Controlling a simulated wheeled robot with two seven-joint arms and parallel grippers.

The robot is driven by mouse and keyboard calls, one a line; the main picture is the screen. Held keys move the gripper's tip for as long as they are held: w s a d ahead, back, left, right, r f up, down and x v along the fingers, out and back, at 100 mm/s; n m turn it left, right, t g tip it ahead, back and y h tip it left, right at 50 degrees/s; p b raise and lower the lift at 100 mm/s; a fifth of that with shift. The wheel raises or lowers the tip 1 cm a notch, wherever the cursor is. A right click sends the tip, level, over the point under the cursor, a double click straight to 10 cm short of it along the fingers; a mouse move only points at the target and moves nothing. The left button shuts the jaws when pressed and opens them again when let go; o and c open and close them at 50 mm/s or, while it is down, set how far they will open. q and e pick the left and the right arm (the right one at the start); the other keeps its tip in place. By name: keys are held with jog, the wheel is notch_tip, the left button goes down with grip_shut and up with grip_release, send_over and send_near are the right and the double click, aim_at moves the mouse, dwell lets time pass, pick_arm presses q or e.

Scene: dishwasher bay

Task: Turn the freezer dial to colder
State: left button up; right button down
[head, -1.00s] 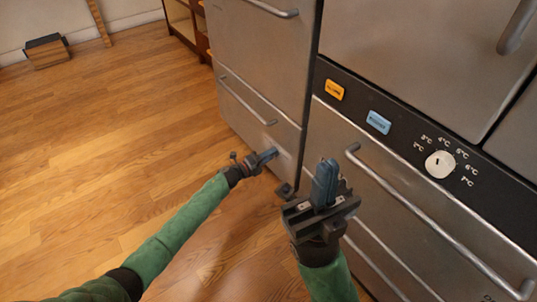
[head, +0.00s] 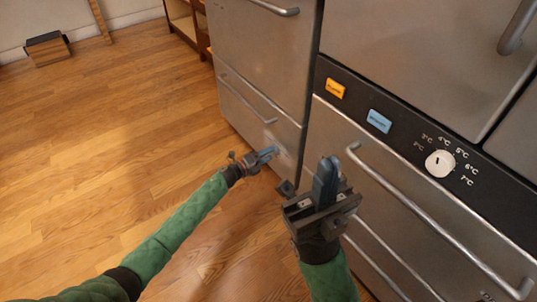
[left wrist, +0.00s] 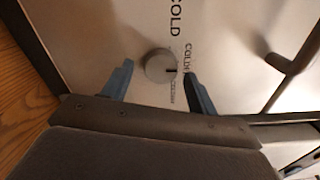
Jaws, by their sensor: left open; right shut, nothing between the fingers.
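In the left wrist view a round grey dial (left wrist: 160,66) sits on a pale steel front. COLD, COLDER and smaller lettering run along its right side. A dark mark on the dial points right, toward the lettering; which word it meets is unclear. My left gripper (left wrist: 159,86) is open, with one blue finger on each side of the dial and gaps to it. In the head view my left gripper (head: 266,155) is close to the low steel drawer front (head: 245,116), and the dial cannot be made out. My right gripper (head: 326,176) is shut and empty, pointing up.
A white temperature knob (head: 440,163) is on the black panel at the right, beside a blue label (head: 379,121) and an orange label (head: 334,88). A long bar handle (head: 430,218) runs below.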

pick_arm(q)
jog(key=p+v, duration=0.1)
jog(key=v, duration=0.6)
jog(key=shift+p, duration=0.3)
